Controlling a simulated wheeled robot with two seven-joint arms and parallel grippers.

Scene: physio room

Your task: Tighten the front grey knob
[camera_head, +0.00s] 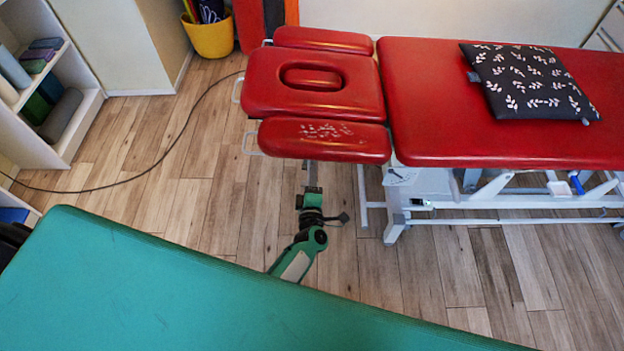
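The red treatment table (500,130) stands across the back, with a head section (258,82) and a front armrest pad (345,150) at its left end. My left arm reaches up from behind the teal surface, and my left gripper (312,176) is at the front edge of the armrest pad. Its fingertips are hidden under the pad, so I cannot see whether they are open, shut or touching anything. I cannot make out the front grey knob; the underside of the pad is out of sight. My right gripper is not in view.
A teal padded surface (150,290) fills the foreground. White metal legs (395,205) stand right of my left gripper. A dark cushion (528,82) lies on the red table. A black cable (150,168) crosses the wooden floor. A yellow bucket (210,38) and shelves stand behind.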

